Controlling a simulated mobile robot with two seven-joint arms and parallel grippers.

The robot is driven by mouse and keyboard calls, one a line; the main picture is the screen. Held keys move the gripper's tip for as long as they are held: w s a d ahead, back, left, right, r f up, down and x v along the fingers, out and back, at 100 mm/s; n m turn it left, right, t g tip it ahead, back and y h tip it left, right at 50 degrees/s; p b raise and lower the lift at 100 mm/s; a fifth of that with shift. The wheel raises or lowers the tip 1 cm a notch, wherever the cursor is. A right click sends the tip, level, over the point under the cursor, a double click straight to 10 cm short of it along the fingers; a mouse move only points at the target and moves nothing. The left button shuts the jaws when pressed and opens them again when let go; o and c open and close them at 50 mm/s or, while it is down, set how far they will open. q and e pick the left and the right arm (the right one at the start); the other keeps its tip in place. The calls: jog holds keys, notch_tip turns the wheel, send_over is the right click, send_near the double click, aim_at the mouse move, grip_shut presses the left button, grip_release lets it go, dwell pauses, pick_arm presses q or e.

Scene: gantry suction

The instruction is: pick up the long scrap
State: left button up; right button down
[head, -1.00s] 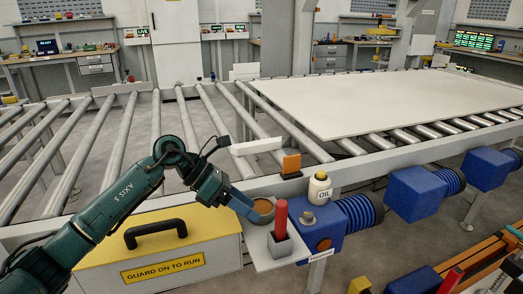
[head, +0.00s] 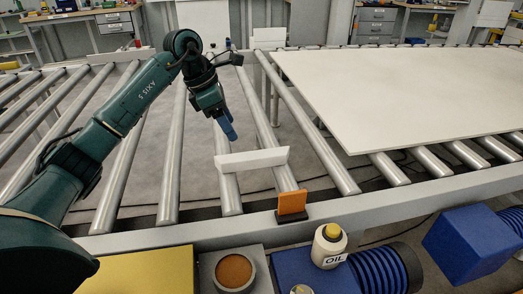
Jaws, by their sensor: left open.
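The long scrap (head: 252,160) is a narrow white strip lying across the rollers near the front rail, just behind an orange block. My left gripper (head: 231,133) hangs above the rollers, behind the scrap and a little to its left in the head view. Its blue fingers point down and hold nothing. A gap shows between the fingertips and the scrap. The gap between the two fingers is hard to see from this angle. My right gripper is out of view.
A large white panel (head: 410,95) covers the rollers at the right. The orange block (head: 291,202) stands on the front rail (head: 200,236). An oil bottle (head: 329,247), a brown-filled round cup (head: 234,270) and a yellow box (head: 140,272) sit in front. Bare rollers lie left.

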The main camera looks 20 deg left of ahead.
pick_arm(q)
send_over(250, 155)
jog(key=s+a, duration=0.2)
jog(key=s, duration=0.1)
jog(key=f, duration=0.5)
jog(key=shift+w+d+f, duration=0.1)
jog(key=shift+w+f, duration=0.1)
jog(key=shift+f, duration=0.15)
jog(key=x, duration=0.3)
jog(key=w+x, duration=0.1)
jog(key=x, duration=0.2)
jog(key=shift+w, duration=0.1)
jog(key=c, duration=1.2)
